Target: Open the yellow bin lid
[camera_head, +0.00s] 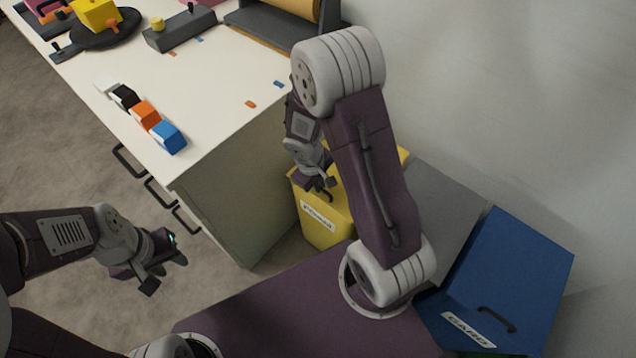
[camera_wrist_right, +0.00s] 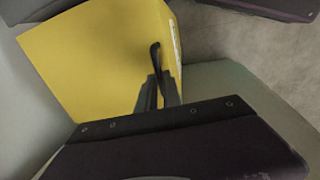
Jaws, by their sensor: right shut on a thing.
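The yellow bin (camera_head: 322,228) stands on the floor between the white-topped cabinet and a grey bin, with a white label on its front. It is partly hidden behind my right arm. Its yellow lid (camera_wrist_right: 95,55) fills the upper middle of the right wrist view and looks down on the bin. A dark curved handle (camera_wrist_right: 154,60) stands on the lid. My right gripper (camera_head: 320,186) is over the lid's front part and is shut on the handle; its fingers (camera_wrist_right: 158,92) also show in the wrist view. My left gripper (camera_head: 166,272) hangs open and empty over the floor.
The cabinet (camera_head: 222,205) with dark drawer handles stands close left of the bin. Small coloured blocks (camera_head: 146,115) lie along its top edge. A grey bin (camera_head: 440,190) and a blue bin (camera_head: 515,275) are to the right, near the wall.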

